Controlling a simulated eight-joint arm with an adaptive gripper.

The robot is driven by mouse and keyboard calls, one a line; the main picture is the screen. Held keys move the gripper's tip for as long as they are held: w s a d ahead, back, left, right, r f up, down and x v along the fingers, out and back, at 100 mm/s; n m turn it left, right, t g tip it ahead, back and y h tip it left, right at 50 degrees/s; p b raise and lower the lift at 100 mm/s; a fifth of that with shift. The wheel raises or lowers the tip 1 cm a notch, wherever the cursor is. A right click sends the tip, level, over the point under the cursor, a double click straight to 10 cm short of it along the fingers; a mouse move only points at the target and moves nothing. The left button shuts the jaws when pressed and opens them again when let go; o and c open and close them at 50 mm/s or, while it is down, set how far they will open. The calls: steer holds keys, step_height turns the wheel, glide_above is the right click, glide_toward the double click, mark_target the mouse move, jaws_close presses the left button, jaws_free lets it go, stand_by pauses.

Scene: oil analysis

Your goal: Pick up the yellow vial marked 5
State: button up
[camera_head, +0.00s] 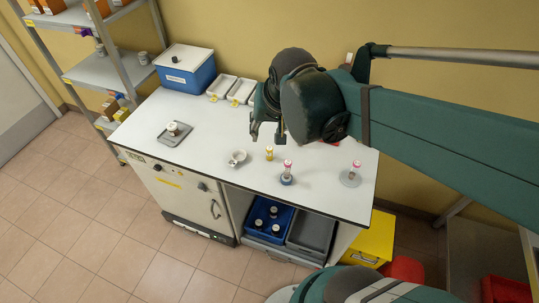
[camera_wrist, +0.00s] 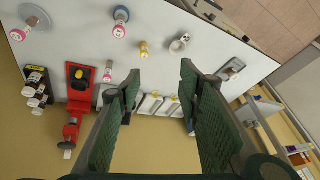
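A small yellow vial (camera_head: 269,153) stands upright on the white worktop, near its front edge. It also shows in the wrist view (camera_wrist: 144,48), beyond my fingertips; its number is too small to read. My gripper (camera_head: 267,131) is open and empty above the worktop, behind the vial in the head view. Its two green fingers stand wide apart in the wrist view (camera_wrist: 160,75), and the vial is not between them.
A white dish (camera_head: 238,158) and a pink-capped vial on a blue base (camera_head: 287,172) flank the yellow vial. Another pink-capped vial (camera_head: 356,166) stands on a grey disc to the right. A red device (camera_wrist: 78,95) stands by the wall. White trays (camera_head: 222,86) and a blue box (camera_head: 186,72) sit at the back.

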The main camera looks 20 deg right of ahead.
steer(key=w+d+f+m+g, duration=0.35)
steer(key=w+f+m, duration=0.25)
steer(key=w+f, duration=0.25)
steer(key=m+g, duration=0.1)
steer(key=m, duration=0.3)
glide_above(269, 148)
steer(key=f, duration=0.9)
steer(key=shift+s+p, duration=0.3)
steer(key=shift+p, duration=0.05)
steer(key=shift+w+f+g, duration=0.1)
steer(key=shift+f+g, duration=0.15)
steer(key=shift+f, duration=0.35)
steer(key=shift+f, duration=0.1)
steer(key=shift+f, duration=1.2)
steer(key=shift+f, duration=0.1)
steer(key=shift+w+f, duration=0.1)
steer(key=shift+f, duration=2.4)
